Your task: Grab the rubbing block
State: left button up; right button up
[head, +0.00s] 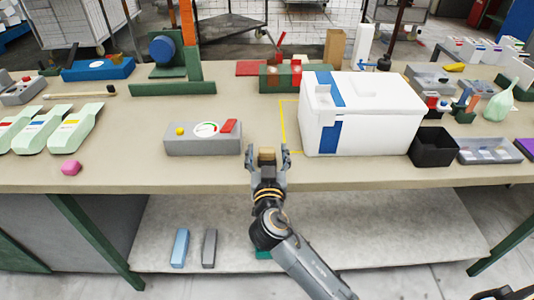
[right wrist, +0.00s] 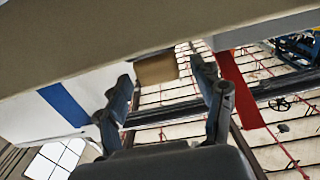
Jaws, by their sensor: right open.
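A small brown block (head: 266,153), which looks like the rubbing block, is at the front edge of the workbench (head: 350,175), in the middle of the head view. My right gripper (head: 268,150) is open, with one finger on each side of the block. In the right wrist view the block (right wrist: 156,69) shows between the two open fingers of the gripper (right wrist: 161,70), toward their tips. I cannot tell whether either finger touches it. My left gripper is not in view.
A grey box with a gauge (head: 202,138) stands left of the gripper, and a large white cooler box (head: 375,110) stands to the right. A black bin (head: 433,147) is farther right. The bench front between pink block and gripper is mostly clear.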

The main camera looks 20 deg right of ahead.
jog(key=shift+w+d, duration=0.2)
jog(key=shift+w, duration=0.5)
jog(key=c, duration=1.3)
jog(key=shift+r, duration=0.15)
